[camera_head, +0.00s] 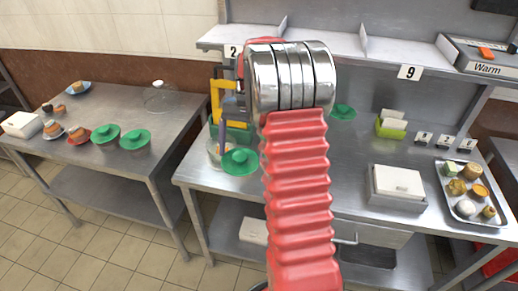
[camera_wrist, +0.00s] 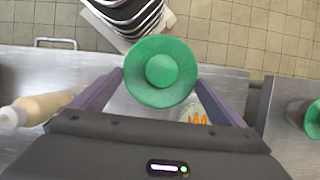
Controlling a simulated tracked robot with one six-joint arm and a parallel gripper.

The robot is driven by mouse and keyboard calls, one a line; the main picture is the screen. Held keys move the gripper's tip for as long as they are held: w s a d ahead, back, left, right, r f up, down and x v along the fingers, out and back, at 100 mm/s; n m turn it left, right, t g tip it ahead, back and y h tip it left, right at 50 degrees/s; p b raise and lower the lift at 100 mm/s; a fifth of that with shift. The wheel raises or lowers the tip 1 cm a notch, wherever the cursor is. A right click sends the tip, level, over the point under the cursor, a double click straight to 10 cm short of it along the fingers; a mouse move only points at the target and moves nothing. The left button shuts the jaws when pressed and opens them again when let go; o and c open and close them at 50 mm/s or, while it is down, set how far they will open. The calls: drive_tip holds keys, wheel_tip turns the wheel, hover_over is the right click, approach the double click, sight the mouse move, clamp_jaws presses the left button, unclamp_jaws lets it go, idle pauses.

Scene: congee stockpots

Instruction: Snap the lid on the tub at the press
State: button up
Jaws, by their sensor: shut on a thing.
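My gripper (camera_wrist: 160,78) is shut on a green round lid (camera_wrist: 161,68), with a purple finger on each side of its rim. In the head view the lid (camera_head: 240,162) is held near the front edge of the right-hand bench, and my arm hides part of the area. A clear tub with orange marks (camera_wrist: 194,114) shows partly behind the lid in the wrist view. In the head view a clear tub (camera_head: 214,151) stands just left of the lid. The press (camera_head: 222,100) has a yellow frame and stands behind them; its lower part is partly covered.
Two green-lidded tubs (camera_head: 120,137) stand on the left bench (camera_head: 180,105). Another green lid (camera_head: 343,111) is right of my arm. A white box (camera_head: 397,180) and a tray of food (camera_head: 462,215) are on the right. A cream-filled bottle (camera_wrist: 40,108) lies left in the wrist view.

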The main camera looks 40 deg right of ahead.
drive_tip(key=w+a+f+n+h, duration=0.1)
drive_tip(key=w+a+n, duration=0.1)
drive_tip(key=a, duration=0.5)
drive_tip(key=w+a+f+n+g+h, duration=0.1)
drive_tip(key=w+a+f+n, duration=0.1)
drive_tip(key=a+n, duration=0.3)
drive_tip(key=w+a+f+n+g+h, duration=0.1)
drive_tip(key=w+a+f+n, duration=0.1)
drive_tip(key=a, duration=0.7)
drive_tip(key=shift+w+a+n, duration=0.35)
drive_tip(key=shift+w+n, duration=0.35)
drive_tip(key=shift+n, duration=0.2)
drive_tip(key=shift+s, duration=0.1)
